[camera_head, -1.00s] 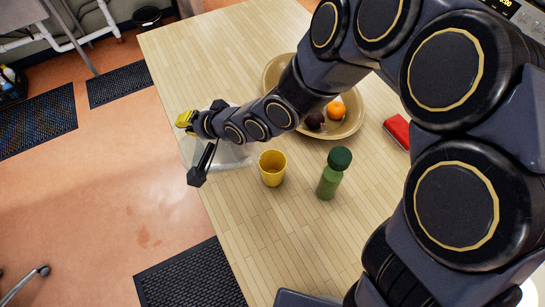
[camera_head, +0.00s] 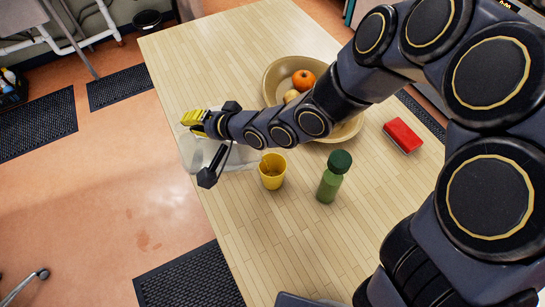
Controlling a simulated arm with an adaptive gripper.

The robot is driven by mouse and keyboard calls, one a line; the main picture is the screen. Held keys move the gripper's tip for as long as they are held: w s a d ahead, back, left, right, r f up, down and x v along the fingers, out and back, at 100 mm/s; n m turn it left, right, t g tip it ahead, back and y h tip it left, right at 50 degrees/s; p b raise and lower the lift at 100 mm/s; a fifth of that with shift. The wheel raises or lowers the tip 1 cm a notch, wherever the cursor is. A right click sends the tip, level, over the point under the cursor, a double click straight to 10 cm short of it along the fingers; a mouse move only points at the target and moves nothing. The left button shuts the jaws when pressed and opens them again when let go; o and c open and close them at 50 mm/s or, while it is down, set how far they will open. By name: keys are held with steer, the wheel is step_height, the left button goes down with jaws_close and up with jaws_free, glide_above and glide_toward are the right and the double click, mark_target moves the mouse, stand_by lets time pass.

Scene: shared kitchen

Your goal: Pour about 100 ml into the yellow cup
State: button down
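The yellow cup (camera_head: 272,178) stands upright on the wooden table. Thin marks show inside its mouth; I cannot tell whether they are liquid. A clear see-through container (camera_head: 190,154) is just left of the cup, partly behind my gripper (camera_head: 217,146). It looks tilted, with its right end close to the cup's rim. My gripper appears shut on it, though the contact is hidden and any liquid level is unclear. A yellow ribbed piece (camera_head: 195,119) shows at the gripper's far end.
A green bottle with a dark cap (camera_head: 330,182) stands right of the cup. A tan bowl (camera_head: 277,72) with fruit is behind, partly covered by my arm. A red block-like object (camera_head: 403,134) lies at the right. The front table area (camera_head: 290,240) is clear.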

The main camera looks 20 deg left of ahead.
mark_target(183, 128)
steer(key=shift+w+d+r+y+b, duration=0.15)
steer(key=shift+d+r+y+b, duration=0.35)
steer(key=shift+b, duration=1.55)
steer(key=shift+w+d+r+y, duration=0.1)
steer(key=shift+d+r+y, duration=0.25)
steer(key=shift+d, duration=0.15)
steer(key=shift+r, duration=0.1)
steer(key=a+f+h, duration=0.2)
steer(key=a, duration=0.1)
steer(key=s+a+f+h, duration=0.1)
steer(key=shift+a+f+n, duration=0.2)
steer(key=shift+f+n, duration=0.1)
steer(key=shift+f, duration=0.05)
steer(key=shift+a+f+h, duration=0.25)
steer(key=shift+h, duration=0.3)
steer(key=shift+a+h+p, duration=0.25)
steer(key=shift+h+p, duration=0.1)
steer(key=shift+h, duration=0.05)
stand_by(0.8)
